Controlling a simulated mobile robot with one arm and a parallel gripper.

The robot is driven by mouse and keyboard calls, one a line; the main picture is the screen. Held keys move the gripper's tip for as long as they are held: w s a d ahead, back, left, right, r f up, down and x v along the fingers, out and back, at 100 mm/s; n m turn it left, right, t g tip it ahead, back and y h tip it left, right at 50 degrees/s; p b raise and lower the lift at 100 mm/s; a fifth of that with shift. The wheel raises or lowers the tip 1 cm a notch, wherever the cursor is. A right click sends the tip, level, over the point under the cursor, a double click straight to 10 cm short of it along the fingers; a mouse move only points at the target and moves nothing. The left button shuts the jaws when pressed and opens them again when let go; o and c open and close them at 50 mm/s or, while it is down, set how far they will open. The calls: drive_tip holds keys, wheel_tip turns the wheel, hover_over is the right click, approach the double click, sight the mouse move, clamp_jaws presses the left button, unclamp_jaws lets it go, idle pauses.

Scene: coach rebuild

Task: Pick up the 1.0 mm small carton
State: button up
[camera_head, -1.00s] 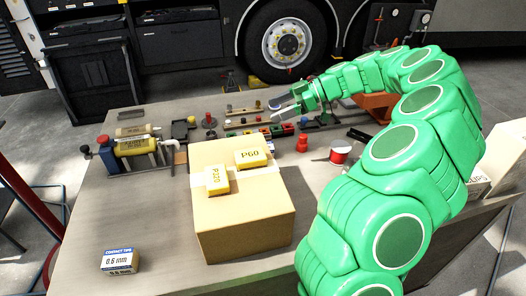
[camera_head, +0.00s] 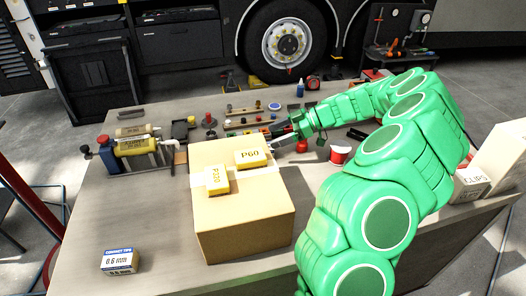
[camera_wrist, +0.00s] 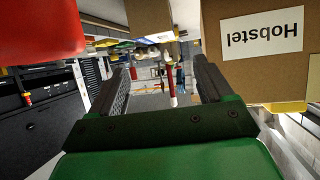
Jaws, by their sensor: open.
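No carton that I can read as 1.0 mm shows in either view. A small blue and white carton (camera_head: 119,261) reading "0.6 mm" sits at the table's front left. My gripper (camera_head: 280,136) is over the table's middle, just beyond the large cardboard box's back right corner, and far from the small carton. In the wrist view my gripper (camera_wrist: 160,88) has its two dark fingers apart, with nothing held between them. A red and white item shows in the gap, farther off.
The large cardboard box (camera_head: 245,222) carries two yellow blocks, P220 (camera_head: 217,181) and P60 (camera_head: 251,158). A "Hobstel" box (camera_wrist: 255,75) shows in the wrist view.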

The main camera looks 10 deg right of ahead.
drive_tip(key=f, duration=0.1)
drive_tip(key=a+f, duration=0.1)
drive_tip(key=f, duration=0.1)
drive_tip(key=shift+w+a+f, duration=0.15)
drive_tip(key=shift+a+f, duration=0.1)
drive_tip(key=shift+a, duration=0.1)
drive_tip(key=shift+w+a+f, duration=0.15)
drive_tip(key=shift+a+f, duration=0.1)
drive_tip(key=shift+a, duration=0.25)
drive_tip(key=c, duration=1.1)
drive_tip(key=shift+r, duration=0.1)
